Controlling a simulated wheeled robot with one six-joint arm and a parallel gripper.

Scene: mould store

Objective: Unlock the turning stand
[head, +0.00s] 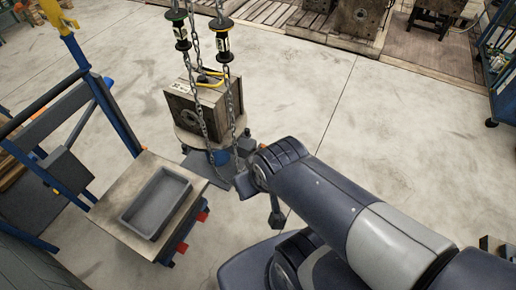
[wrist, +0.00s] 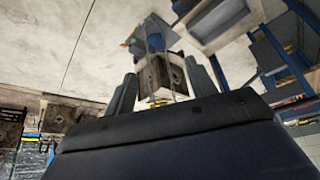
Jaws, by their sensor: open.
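The turning stand (head: 185,141) is at the upper middle of the head view, with a round top, blue parts below and a dark plate on the floor. A square mould block (head: 182,107) with a round hole in its face sits on it. The block (wrist: 153,80) also shows in the wrist view, beyond my fingers. My gripper (wrist: 160,70) is open, its two fingers apart with nothing held between them. I cannot make out the stand's lock.
Chains (head: 197,50) with yellow-black fittings hang in front of the block. A wooden-topped bench (head: 111,211) with a grey tray (head: 132,217) stands at left, beside a blue frame (head: 112,115). Pallets (head: 264,12) lie at the back. The floor right of the stand is clear.

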